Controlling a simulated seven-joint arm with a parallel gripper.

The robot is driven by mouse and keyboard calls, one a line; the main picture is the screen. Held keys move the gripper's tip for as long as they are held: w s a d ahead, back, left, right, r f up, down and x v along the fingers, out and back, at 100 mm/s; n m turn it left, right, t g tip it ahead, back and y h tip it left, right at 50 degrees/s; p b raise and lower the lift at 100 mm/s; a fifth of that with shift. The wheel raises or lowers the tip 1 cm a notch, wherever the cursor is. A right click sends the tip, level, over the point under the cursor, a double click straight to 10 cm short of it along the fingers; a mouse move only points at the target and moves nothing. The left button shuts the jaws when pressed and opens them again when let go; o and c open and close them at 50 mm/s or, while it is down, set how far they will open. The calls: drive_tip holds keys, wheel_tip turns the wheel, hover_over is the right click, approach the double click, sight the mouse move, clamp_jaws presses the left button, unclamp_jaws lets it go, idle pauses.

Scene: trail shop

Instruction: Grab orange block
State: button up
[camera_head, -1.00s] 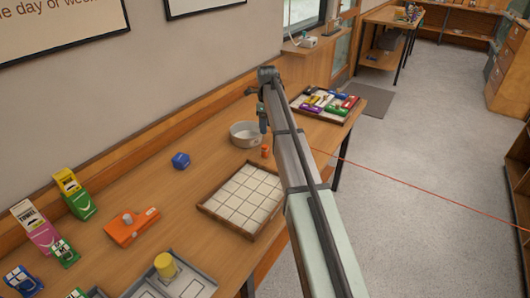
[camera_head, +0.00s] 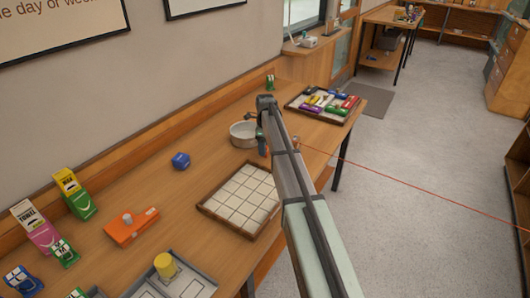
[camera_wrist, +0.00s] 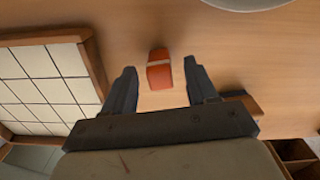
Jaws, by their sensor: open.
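A small orange block (camera_wrist: 159,72) stands on the wooden table in the wrist view. My gripper (camera_wrist: 160,67) is open and empty, with one finger on each side of the block and a gap on both sides. The block's top edge reaches about level with the fingertips in that picture. In the head view my gripper (camera_head: 262,146) is low over the table beside the white bowl, and my arm hides the small block.
The white bowl (camera_head: 243,134) is close to my gripper; its rim shows in the wrist view (camera_wrist: 250,3). A wood-framed tiled tray (camera_head: 240,200) lies in front. A tray of coloured items (camera_head: 323,104) is farther back. A blue block (camera_head: 180,160) sits on open table at left.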

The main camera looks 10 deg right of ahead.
wheel_tip(320, 180, down, 2)
drive_tip(key=shift+f, duration=0.2)
drive_tip(key=c, duration=1)
